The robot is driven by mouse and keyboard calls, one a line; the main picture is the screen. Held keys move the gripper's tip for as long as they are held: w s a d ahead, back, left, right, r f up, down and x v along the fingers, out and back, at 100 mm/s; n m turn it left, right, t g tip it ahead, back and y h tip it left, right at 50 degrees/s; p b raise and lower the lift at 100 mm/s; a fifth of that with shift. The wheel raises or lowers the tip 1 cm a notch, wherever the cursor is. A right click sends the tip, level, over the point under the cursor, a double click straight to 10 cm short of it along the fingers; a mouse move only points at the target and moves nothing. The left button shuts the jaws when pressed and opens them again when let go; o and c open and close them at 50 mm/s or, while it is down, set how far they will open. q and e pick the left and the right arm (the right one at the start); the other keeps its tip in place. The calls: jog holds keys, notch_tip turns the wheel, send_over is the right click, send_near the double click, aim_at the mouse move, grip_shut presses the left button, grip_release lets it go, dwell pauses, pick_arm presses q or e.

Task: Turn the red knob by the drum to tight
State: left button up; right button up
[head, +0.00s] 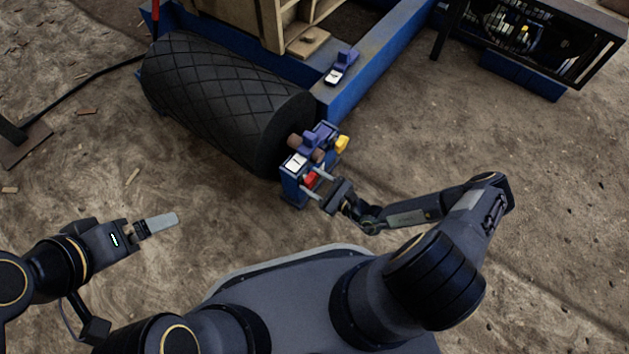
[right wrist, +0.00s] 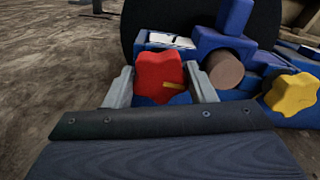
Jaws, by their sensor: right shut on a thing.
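The red knob (head: 310,179) sits on the front of a blue block (head: 292,187) at the near end of the black drum (head: 215,95). In the right wrist view the knob (right wrist: 160,76) is lobed, with a yellow mark pointing to the right. My right gripper (head: 315,184) is shut on the red knob, one finger on each side, as the right wrist view (right wrist: 161,87) also shows. My left gripper (head: 157,224) hangs over bare ground at the left, away from the drum. Its fingers overlap in this view, so its opening is unclear.
A yellow knob (right wrist: 292,94) is just right of the red one, with a brown round part (right wrist: 225,70) between them. A blue frame (head: 370,75) runs behind. A black-framed machine (head: 530,40) stands at the back right. The ground between my arms is clear.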

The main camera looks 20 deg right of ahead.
jog(key=m, duration=0.5)
jog(key=shift+p, duration=0.35)
jog(key=m, duration=0.5)
jog(key=shift+f, duration=0.1)
jog(key=m+b, duration=0.1)
jog(key=m, duration=0.5)
jog(key=shift+m, duration=0.3)
jog(key=m, duration=0.6)
jog(key=shift+b, duration=0.3)
jog(key=o, duration=1)
jog(key=shift+d, duration=0.1)
